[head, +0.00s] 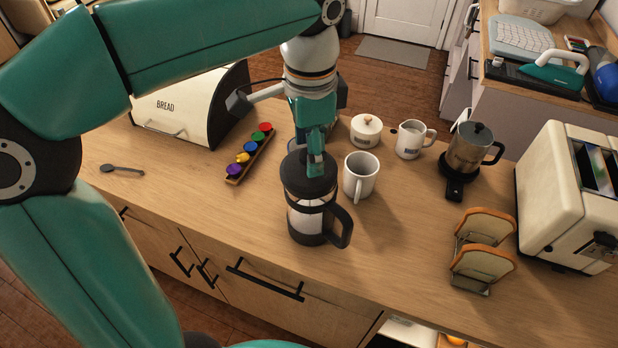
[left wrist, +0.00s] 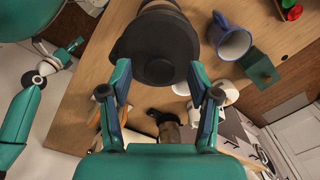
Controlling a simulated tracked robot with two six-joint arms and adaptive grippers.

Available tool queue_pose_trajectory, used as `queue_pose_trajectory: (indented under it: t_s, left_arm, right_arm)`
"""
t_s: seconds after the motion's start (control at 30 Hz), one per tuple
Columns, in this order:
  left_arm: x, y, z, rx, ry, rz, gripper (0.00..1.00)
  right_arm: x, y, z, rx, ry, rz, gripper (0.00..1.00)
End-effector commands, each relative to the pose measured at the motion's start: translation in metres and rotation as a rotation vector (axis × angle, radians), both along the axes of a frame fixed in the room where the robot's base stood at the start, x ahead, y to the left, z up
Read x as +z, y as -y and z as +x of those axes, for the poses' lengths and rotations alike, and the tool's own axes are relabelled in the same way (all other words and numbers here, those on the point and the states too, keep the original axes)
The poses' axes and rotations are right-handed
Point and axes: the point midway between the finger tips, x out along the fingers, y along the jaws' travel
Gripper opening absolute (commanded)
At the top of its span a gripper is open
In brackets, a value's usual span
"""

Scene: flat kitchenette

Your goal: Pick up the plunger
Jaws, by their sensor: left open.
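The plunger (head: 308,215) is a glass coffee press with a black lid, black frame and black handle, upright on the wooden counter. Its handle points to the lower right in the head view. My left gripper (head: 316,160) points down and overlaps the lid in the head view; contact cannot be told. In the left wrist view, the round black lid of the plunger (left wrist: 162,48) lies at and beyond the spread fingertips of my left gripper (left wrist: 158,72), which is open and empty. My right gripper (left wrist: 68,52) seems to show small at the left of the left wrist view.
A white mug (head: 361,177) stands close to the right of the plunger. A rack of coloured capsules (head: 250,152) is to its left, before a bread bin (head: 190,105). A moka pot (head: 470,150), toast rack (head: 483,252) and toaster (head: 568,195) stand to the right. The counter's front left is mostly clear.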

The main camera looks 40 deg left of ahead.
Motion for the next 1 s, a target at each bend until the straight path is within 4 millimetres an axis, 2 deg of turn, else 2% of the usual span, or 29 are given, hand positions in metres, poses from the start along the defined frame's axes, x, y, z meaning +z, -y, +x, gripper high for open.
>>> queue_pose_trajectory:
  t_s: [0.13,0.4,0.77,1.0]
  left_arm:
    - [-0.017,-0.001,0.000,0.000,-0.001,0.001,0.62]
    - [-0.019,-0.001,0.000,0.000,0.000,0.000,0.62]
    - [-0.019,-0.001,0.000,0.000,0.000,0.000,0.02]
    - [-0.019,-0.001,0.000,0.000,-0.001,0.001,0.00]
  right_arm:
    - [-0.001,0.000,0.000,0.000,0.000,0.000,0.40]
    - [-0.001,0.000,0.000,0.000,0.000,0.000,0.40]
    - [-0.001,0.000,0.000,0.000,0.000,0.000,0.40]
    - [-0.001,0.000,0.000,0.000,0.000,0.000,0.40]
